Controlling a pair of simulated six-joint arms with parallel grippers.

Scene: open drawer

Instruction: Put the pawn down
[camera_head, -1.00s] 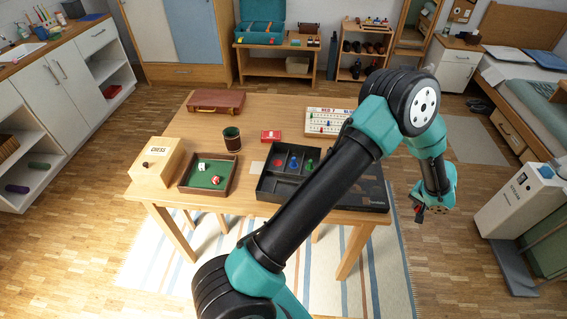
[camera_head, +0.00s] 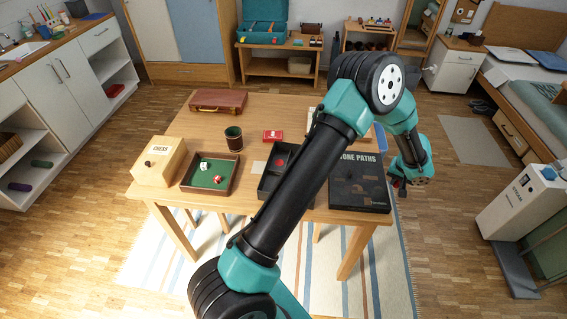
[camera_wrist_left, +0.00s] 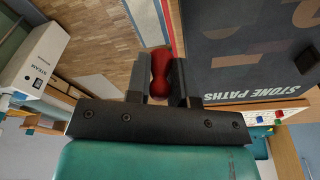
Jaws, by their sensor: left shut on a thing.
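My left gripper (camera_head: 401,187) hangs just off the right edge of the table, beside the dark STONE PATHS box (camera_head: 359,192). In the left wrist view the gripper (camera_wrist_left: 157,82) is shut on a red pawn (camera_wrist_left: 160,66), whose round head and body show between the two dark fingers. The STONE PATHS box also shows in the left wrist view (camera_wrist_left: 245,45), close to the fingers but apart from the pawn. The black compartment tray (camera_head: 268,187) is partly hidden behind my left arm. My right gripper is not in view.
A white STEAM unit (camera_head: 522,205) stands on the floor at right.

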